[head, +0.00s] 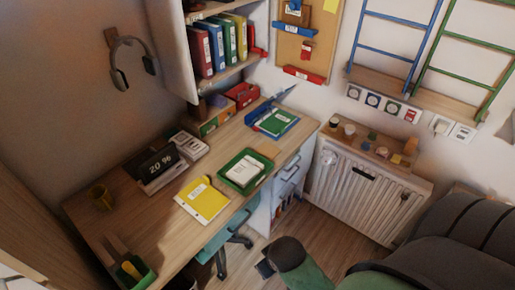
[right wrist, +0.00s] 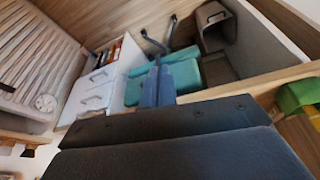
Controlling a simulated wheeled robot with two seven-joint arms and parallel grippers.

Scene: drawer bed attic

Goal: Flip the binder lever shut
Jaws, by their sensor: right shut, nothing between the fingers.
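Several upright binders, red (head: 200,52), blue (head: 215,45), green (head: 229,40) and yellow (head: 241,36), stand on the wall shelf. A yellow folder (head: 203,200) lies flat near the desk's front edge. A green tray-like item (head: 236,178) with a white pad lies beside it. A blue and green binder-like item (head: 274,122) lies at the desk's far end. I cannot make out a lever on any of them. My right gripper (head: 264,269) is low in front of the desk, apart from these items. Its fingers (right wrist: 158,86) are together and empty. My left gripper is out of view.
A white radiator (head: 365,190) stands at the right.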

